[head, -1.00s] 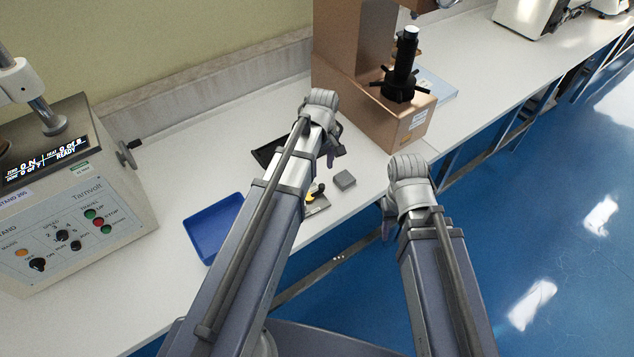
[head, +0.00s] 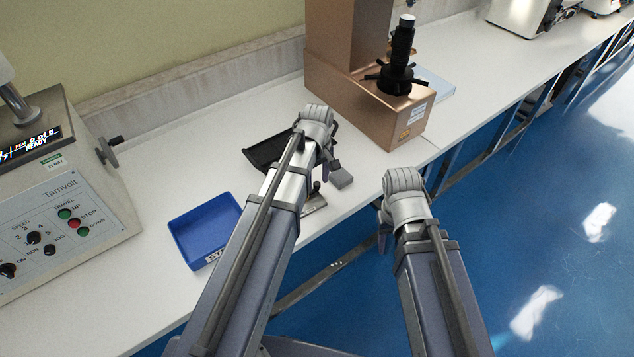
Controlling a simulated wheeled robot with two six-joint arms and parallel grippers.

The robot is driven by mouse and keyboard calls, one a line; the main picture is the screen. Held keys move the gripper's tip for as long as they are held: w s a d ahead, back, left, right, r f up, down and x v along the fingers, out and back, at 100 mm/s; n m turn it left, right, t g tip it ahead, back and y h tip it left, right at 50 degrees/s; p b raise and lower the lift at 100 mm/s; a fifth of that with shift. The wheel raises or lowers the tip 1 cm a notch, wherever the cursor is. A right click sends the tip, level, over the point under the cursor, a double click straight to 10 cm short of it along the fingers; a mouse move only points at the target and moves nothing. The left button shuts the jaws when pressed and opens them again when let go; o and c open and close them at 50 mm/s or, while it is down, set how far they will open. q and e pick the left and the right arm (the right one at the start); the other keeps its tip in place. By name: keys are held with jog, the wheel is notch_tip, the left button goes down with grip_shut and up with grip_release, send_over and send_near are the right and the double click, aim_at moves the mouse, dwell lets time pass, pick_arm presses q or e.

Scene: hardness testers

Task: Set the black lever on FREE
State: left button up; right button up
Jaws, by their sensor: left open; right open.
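No lever with a readable FREE mark shows. A small crank with a black handle (head: 115,140) sticks out of the right side of the grey Tamvolt tester (head: 95,205) at the left. A copper-coloured tester (head: 335,90) at the back carries a black spindle with a spoked black handwheel (head: 400,80). I cannot tell which part is the black lever. My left gripper (head: 327,168) is over the bench in front of the copper tester, mostly hidden by its own wrist. My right gripper (head: 384,238) is beyond the bench's front edge, over the floor. Both are open and appear empty.
A blue tray (head: 205,232) lies on the white bench (head: 165,165). A black tray (head: 262,152), a small grey block (head: 342,178) and a metal piece (head: 314,204) lie near my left gripper. Bare bench lies between the Tamvolt tester and the black tray.

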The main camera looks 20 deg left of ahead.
pick_arm(q)
grip_shut()
dwell(0.3)
jog(key=shift+s+d+m, duration=0.1)
jog(key=shift+m, duration=0.2)
jog(key=m, duration=0.3)
jog(key=shift+s+d, duration=0.35)
jog(key=shift+s, duration=0.05)
jog(key=m, duration=0.2)
jog(key=s+m, duration=0.1)
jog(key=shift+s+d+m, duration=0.1)
jog(key=shift+d+m, duration=0.15)
jog(key=shift+m, duration=0.05)
jog(key=m, duration=0.1)
jog(key=s+m, duration=0.1)
jog(key=m, duration=0.1)
jog(key=shift+s+m, duration=0.3)
jog(key=shift+m, duration=0.5)
jog(key=shift+s+m, duration=0.25)
jog(key=shift+m, duration=0.55)
